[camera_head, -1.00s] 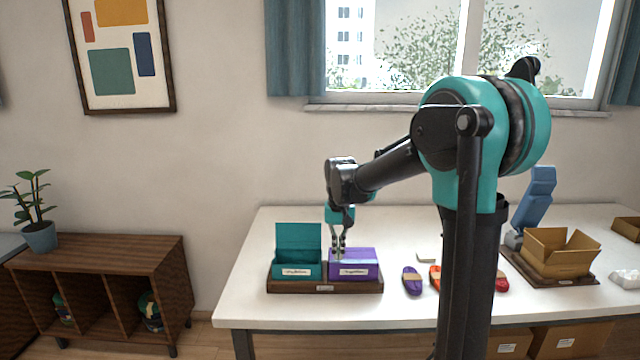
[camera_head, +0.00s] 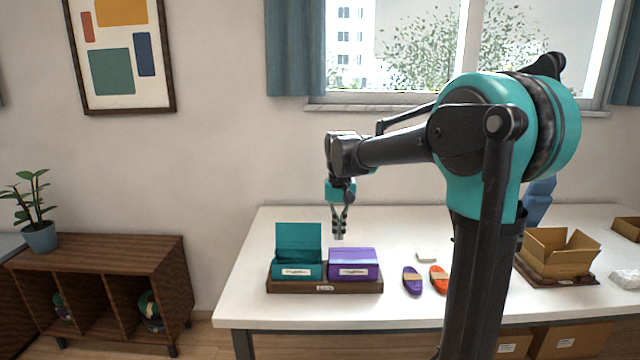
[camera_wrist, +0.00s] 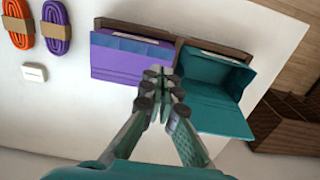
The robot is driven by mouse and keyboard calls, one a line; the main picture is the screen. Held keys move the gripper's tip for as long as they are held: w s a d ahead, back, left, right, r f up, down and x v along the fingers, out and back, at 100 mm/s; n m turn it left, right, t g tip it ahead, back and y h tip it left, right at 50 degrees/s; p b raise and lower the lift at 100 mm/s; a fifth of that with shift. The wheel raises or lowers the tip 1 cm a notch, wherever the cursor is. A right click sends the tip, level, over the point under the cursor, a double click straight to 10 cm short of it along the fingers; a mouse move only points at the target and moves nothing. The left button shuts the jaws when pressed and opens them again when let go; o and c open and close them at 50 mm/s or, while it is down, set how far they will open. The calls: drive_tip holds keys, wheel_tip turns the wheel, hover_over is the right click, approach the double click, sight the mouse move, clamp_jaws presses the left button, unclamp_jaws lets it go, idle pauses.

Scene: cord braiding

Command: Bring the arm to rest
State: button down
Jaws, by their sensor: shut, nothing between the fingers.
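My gripper (camera_head: 339,237) hangs pointing down above the table, just above and behind the two boxes. Its fingers are together and hold nothing; the wrist view also shows the closed fingertips (camera_wrist: 160,72). The teal box (camera_head: 298,271) stands with its lid up on the left of a brown wooden tray (camera_head: 325,288). The purple box (camera_head: 353,265) stands beside it on the right and its lid looks lowered. My gripper is apart from both boxes.
A purple cord bundle (camera_head: 412,281) and an orange one (camera_head: 438,279) lie right of the tray, near a small white block (camera_head: 426,257). An open cardboard box (camera_head: 556,253) stands farther right. A wooden shelf (camera_head: 110,285) is left of the white table (camera_head: 300,322).

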drive_tip(key=s+d+f+t, duration=0.2)
drive_tip(key=s+d+f, duration=0.5)
drive_tip(key=s+f, duration=0.2)
drive_tip(key=s+d+f+t, duration=0.2)
drive_tip(key=s+d+f, duration=0.4)
drive_tip(key=s+f, duration=0.3)
drive_tip(key=s, duration=0.4)
drive_tip(key=shift+d, duration=0.35)
